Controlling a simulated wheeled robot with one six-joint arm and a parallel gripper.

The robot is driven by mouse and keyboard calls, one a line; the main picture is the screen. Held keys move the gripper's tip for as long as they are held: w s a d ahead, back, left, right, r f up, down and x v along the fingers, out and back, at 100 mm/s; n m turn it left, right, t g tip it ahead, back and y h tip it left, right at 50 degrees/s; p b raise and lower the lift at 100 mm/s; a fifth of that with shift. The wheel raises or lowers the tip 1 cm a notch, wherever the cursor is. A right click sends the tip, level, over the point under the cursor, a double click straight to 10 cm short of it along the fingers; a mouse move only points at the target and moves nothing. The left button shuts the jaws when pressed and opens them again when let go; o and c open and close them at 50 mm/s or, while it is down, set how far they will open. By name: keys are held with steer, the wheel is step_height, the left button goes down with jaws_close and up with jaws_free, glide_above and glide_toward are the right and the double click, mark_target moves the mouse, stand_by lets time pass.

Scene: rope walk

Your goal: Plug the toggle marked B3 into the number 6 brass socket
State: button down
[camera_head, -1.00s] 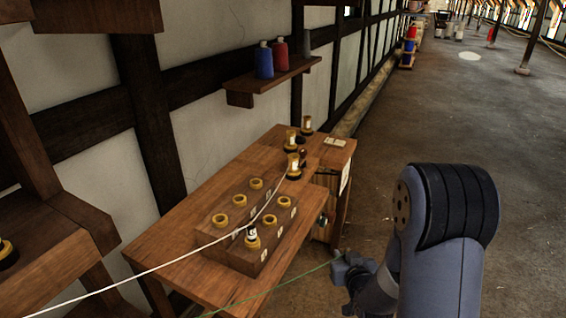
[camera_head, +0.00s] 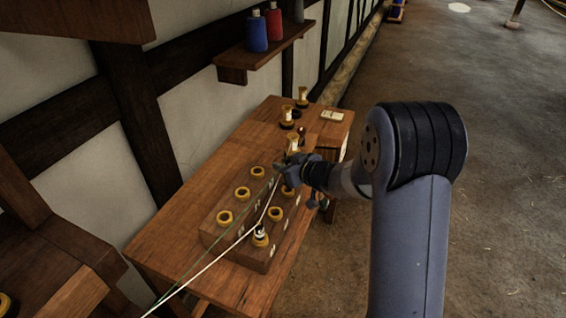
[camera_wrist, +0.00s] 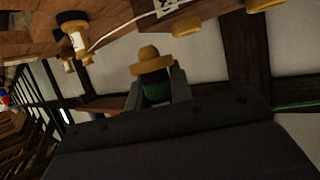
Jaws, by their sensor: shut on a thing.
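My gripper (camera_head: 285,170) is shut on a toggle with a tan flanged end and a green band (camera_wrist: 153,70). It is above the far end of the wooden socket block. A green cord (camera_head: 205,250) runs from the gripper to the lower left. The block (camera_head: 243,252) carries two rows of brass sockets, among them one at the near left (camera_head: 225,217) and one in the right row (camera_head: 275,214). Another toggle (camera_head: 261,238) stands in the nearest right socket. I cannot read the B3 mark or the socket numbers; my gripper partly hides the far right socket.
More toggles stand on the bench's far end, one with a white label (camera_head: 293,142) just behind my gripper. A white cord (camera_head: 215,258) crosses the block. A shelf (camera_head: 265,62) with blue and red spools hangs on the wall. The floor at the right is clear.

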steer(key=shift+f+b, duration=2.25)
steer(key=shift+f, duration=0.25)
steer(key=shift+r+p, duration=0.1)
steer(key=shift+p, duration=0.35)
steer(key=shift+f+b, duration=0.45)
steer(key=shift+f, duration=0.25)
steer(key=c, duration=1.5)
jaws_free()
steer(key=shift+c, duration=0.2)
steer(key=shift+s+r, duration=0.1)
steer(key=p+v, duration=0.4)
steer(key=v, duration=0.7)
